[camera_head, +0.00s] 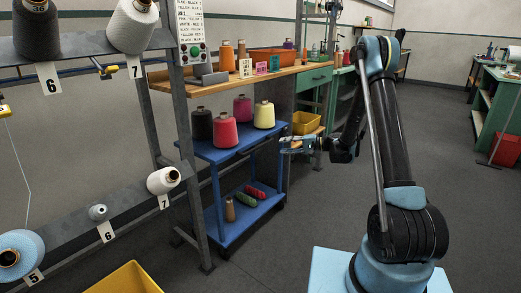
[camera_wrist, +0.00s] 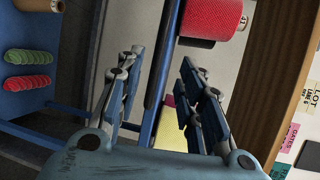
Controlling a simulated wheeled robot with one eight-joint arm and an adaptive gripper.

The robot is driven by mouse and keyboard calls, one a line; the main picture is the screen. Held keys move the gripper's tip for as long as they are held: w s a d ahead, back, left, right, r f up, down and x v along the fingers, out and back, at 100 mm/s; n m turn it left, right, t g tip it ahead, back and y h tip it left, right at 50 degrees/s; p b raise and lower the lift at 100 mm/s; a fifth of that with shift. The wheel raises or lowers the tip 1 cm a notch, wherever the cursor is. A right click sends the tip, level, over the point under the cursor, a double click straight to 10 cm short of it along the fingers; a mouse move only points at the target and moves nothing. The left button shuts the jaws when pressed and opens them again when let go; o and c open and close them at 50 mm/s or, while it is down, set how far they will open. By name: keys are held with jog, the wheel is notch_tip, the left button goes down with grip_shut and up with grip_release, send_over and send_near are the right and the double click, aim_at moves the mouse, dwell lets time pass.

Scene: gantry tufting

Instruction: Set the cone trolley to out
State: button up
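The cone trolley (camera_head: 222,152) is a blue two-shelf frame with castors, standing under the wooden bench beside the grey rack. Its upper shelf holds several cones, among them a red cone (camera_head: 224,130) and a yellow cone (camera_head: 264,115). Its lower shelf (camera_head: 240,220) holds small red, green and brown pieces. My gripper (camera_head: 298,145) is at the trolley's right end, near upper-shelf height. In the wrist view my gripper (camera_wrist: 163,80) is open, its two fingers spread. A blue trolley bar (camera_wrist: 165,60) runs between the fingers, with gaps showing on both sides. Contact cannot be told.
A wooden bench (camera_head: 230,78) with cones and cards stands behind and above the trolley. A yellow bin (camera_head: 305,122) sits beyond my gripper. A yellow crate (camera_head: 125,280) is at the front left. The grey floor (camera_head: 265,262) in front of the trolley is clear.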

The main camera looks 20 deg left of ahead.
aim_at(259, 147)
jog(key=a, duration=0.4)
jog(key=a+f, duration=0.1)
jog(key=a, duration=0.4)
jog(key=a+f, duration=0.1)
jog(key=a, duration=0.3)
jog(key=shift+a+f, duration=0.2)
jog(key=shift+a, duration=0.15)
jog(key=shift+c, duration=0.4)
